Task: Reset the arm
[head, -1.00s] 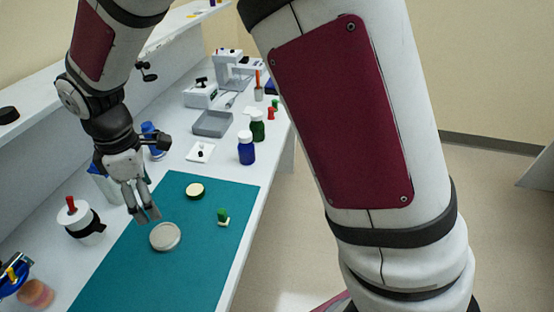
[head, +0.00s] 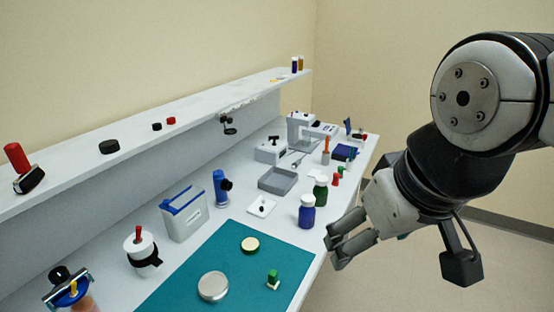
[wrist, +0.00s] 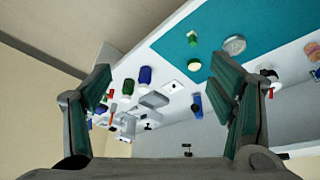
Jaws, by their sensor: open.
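My gripper (head: 345,238) is at the right of the head view, in front of the bench's right edge. It is open and holds nothing. In the wrist view my gripper (wrist: 165,105) shows its two fingers wide apart, with the bench seen between them and nothing in the gap. My arm comes in from the right side of the head view, clear of the bench top items.
A teal mat (head: 190,283) carries a silver round lid (head: 213,286), a yellowish disc (head: 250,244) and a green-topped piece (head: 273,278). A blue bottle (head: 307,212), green bottle (head: 320,191) and grey tray (head: 278,181) stand behind. Open floor lies right of the bench.

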